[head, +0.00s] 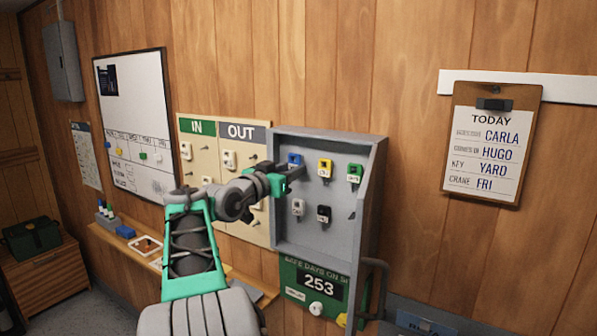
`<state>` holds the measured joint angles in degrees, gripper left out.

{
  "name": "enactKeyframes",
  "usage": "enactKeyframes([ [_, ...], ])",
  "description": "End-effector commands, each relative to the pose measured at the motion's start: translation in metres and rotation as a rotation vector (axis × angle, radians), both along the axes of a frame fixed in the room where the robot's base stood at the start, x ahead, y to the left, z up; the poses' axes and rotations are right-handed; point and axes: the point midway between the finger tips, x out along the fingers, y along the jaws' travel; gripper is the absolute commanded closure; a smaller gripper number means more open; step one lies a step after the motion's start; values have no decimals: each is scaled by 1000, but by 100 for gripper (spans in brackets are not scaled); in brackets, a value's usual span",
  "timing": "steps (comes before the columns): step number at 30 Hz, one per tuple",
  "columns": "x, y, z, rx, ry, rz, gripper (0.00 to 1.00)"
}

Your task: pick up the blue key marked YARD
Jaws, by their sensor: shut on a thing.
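The blue key (295,159) is at the upper left of the open grey key cabinet (345,238) on the wall. Its label is too small to read. My gripper (294,174) reaches into the cabinet's left side from the left and is shut on the blue key. The fingers and arm hide the key's lower part. I cannot tell whether the key is still on its hook.
A yellow key (325,168) and a green key (355,173) hang to the right; a white key (298,207) and a black key (323,214) hang below. The IN/OUT board (228,160) is left of the cabinet. A clipboard (492,142) reads KEY YARD.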

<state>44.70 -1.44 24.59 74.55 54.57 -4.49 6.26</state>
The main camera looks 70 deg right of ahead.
Motion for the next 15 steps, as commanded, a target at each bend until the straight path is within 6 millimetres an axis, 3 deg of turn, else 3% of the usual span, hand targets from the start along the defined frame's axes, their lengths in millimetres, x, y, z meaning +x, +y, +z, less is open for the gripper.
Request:
enactKeyframes([
  [15,5,30,-2,0,-1,1,97],
])
